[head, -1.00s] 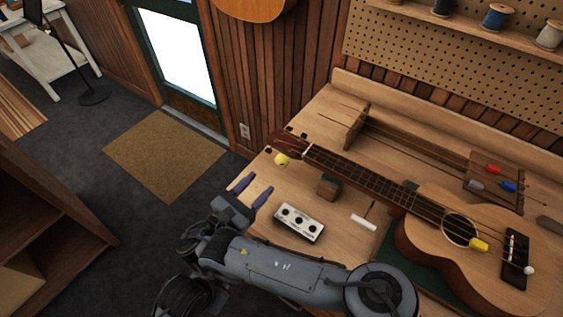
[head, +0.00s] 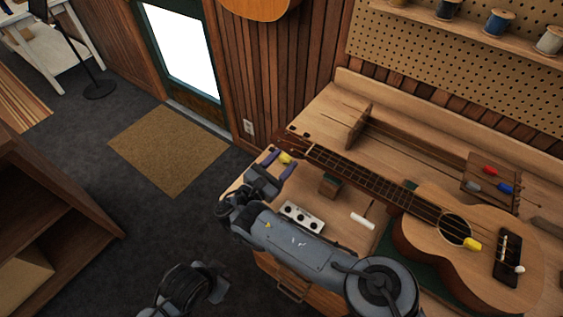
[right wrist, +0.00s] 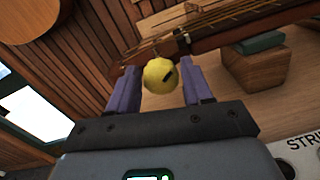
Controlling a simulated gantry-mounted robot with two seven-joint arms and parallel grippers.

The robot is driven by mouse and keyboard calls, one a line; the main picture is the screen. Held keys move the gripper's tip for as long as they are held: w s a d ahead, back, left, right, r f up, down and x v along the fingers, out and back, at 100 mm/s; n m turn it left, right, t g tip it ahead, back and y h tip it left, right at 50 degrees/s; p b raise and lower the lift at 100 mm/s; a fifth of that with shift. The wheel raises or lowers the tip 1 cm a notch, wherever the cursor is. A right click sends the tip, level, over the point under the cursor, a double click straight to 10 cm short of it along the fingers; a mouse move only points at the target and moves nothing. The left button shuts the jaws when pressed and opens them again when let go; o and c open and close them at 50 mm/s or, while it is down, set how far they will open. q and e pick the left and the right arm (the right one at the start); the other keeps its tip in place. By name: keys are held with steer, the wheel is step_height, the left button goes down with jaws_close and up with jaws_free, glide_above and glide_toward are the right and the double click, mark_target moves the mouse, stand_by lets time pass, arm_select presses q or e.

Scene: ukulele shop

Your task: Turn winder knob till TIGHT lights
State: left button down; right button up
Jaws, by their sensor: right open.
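The yellow winder knob (head: 286,157) is at the ukulele's headstock, at the bench's left end. A white box (head: 302,216) with dark round spots stands behind my right forearm; none looks lit. Part of its lettering (right wrist: 304,142) shows in the right wrist view.
A wooden neck block (head: 331,187) and a white stick (head: 362,221) are on the bench near my forearm. A wooden rack (head: 490,180) with coloured pieces stands at the back. The floor left of the bench is open around a tan mat (head: 168,148).

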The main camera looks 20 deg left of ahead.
steer(key=c, duration=0.8)
steer(key=shift+f+m+b, duration=0.2)
steer(key=shift+m+b, duration=0.95)
steer(key=shift+m, duration=0.15)
steer(key=m+b, duration=0.2)
steer(key=shift+d+m, duration=0.1)
steer(key=shift+m, duration=0.2)
steer(key=m+b, duration=0.4)
steer(key=b, duration=0.2)
steer(key=m+b, duration=0.5)
steer(key=shift+f+y+b, duration=0.2)
steer(key=shift+y+b, duration=0.2)
steer(key=shift+d+r+m+b, duration=0.1)
steer(key=shift+r+m+b, duration=0.1)
steer(key=shift+m+b, duration=0.85)
